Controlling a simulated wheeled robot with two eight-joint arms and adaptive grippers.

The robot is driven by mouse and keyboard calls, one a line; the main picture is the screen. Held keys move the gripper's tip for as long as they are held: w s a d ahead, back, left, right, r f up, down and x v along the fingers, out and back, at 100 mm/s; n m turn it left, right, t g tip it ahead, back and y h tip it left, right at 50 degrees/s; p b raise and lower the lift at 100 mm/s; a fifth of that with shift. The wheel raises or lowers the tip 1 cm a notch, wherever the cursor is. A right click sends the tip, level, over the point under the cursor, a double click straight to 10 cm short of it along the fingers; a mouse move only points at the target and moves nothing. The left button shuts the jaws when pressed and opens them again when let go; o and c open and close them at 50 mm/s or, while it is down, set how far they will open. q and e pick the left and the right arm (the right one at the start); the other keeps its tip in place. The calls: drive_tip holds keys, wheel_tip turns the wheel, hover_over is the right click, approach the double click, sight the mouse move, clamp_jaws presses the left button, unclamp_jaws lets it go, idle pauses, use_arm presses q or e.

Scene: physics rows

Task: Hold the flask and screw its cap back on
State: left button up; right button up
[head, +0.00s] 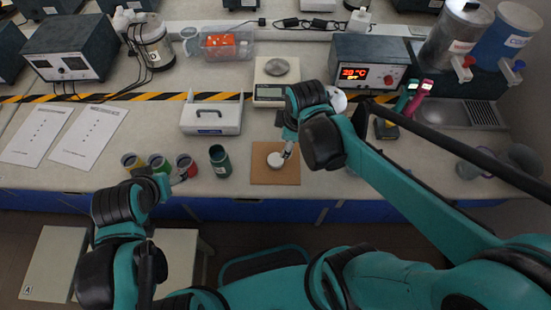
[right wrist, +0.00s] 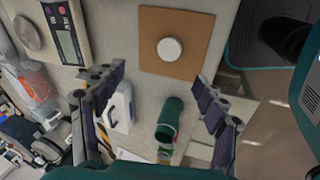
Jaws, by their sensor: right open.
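The green flask (head: 220,162) stands on the bench left of the cork mat, its dark mouth uncovered. It also shows in the right wrist view (right wrist: 168,120). The round white cap (head: 275,160) lies on the brown cork mat (head: 262,177); in the right wrist view the cap (right wrist: 170,48) sits near the mat's middle. My right gripper (head: 288,150) is over the mat beside the cap, open and empty, its fingers (right wrist: 160,80) spread apart. My left gripper (head: 180,177) is left of the flask, apart from it, near the small cans; its finger opening is unclear.
Several small coloured cans (head: 157,163) stand left of the flask. A white box with a handle (head: 212,116) and a scale (head: 269,95) stand behind. Papers (head: 90,135) lie at left. The bench's front edge runs just before the mat.

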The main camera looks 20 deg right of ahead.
sight(276, 159)
drive_tip(key=w+a+f+n+g, duration=0.1)
drive_tip(key=f+n, duration=0.2)
drive_tip(key=n, duration=0.1)
drive_tip(key=w+a+f+n+g, duration=0.1)
drive_tip(key=w+f+n, duration=0.1)
drive_tip(key=f+n, duration=0.1)
drive_tip(key=w+a+f+n+g, duration=0.1)
drive_tip(key=f+n, duration=0.2)
drive_tip(key=n, duration=0.3)
drive_tip(key=shift+w+f, duration=0.1)
drive_tip(key=shift+w, duration=0.25)
drive_tip(key=shift+d+f, duration=0.1)
drive_tip(key=shift+f, duration=1.25)
drive_tip(key=f+b, duration=0.2)
drive_tip(key=f, duration=0.1)
drive_tip(key=f+b, duration=0.1)
drive_tip(key=f, duration=0.1)
drive_tip(key=shift+s+d+f, duration=0.1)
drive_tip(key=shift+s+d, duration=0.15)
